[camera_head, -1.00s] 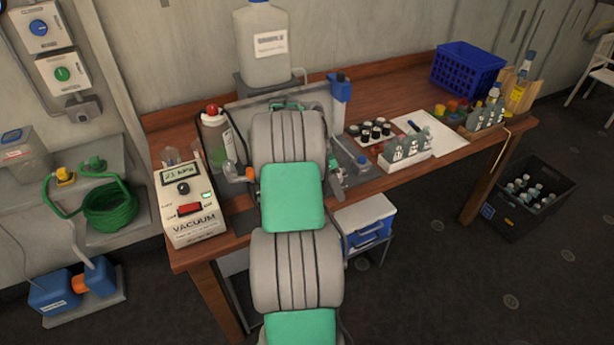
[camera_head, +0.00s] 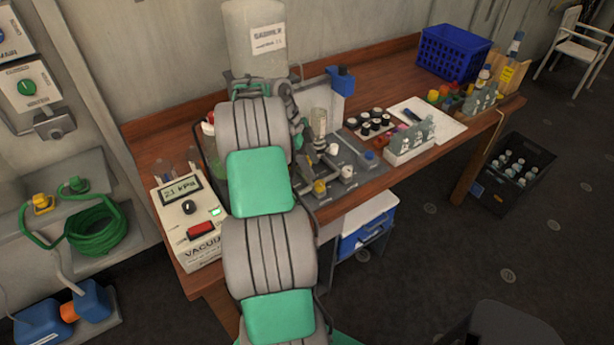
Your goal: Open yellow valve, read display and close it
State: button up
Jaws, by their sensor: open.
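A small yellow valve knob (camera_head: 319,187) sits at the front left of a grey manifold plate (camera_head: 345,185) on the bench. White knobs and a clear upright cylinder stand on the same plate. The display (camera_head: 180,190) is on the cream vacuum unit at the left end of the bench; it appears to read 21 kPa. My gripper (camera_head: 298,132) is open, above the back left of the plate, behind and above the yellow knob and apart from it. My arm hides part of the gripper and the plate's left side.
A large jug (camera_head: 254,45) stands behind my arm. A white bottle rack (camera_head: 408,147), dark-capped vials (camera_head: 371,124) and a blue crate (camera_head: 453,52) stand to the right. A green hose coil (camera_head: 95,232) lies at the left.

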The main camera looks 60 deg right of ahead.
aim_at(319, 183)
jog(key=p+x, duration=0.1)
jog(key=x, duration=0.6)
jog(key=shift+w+a+f, duration=0.1)
jog(key=shift+w+a, duration=0.05)
jog(key=shift+w, duration=0.05)
grip_shut()
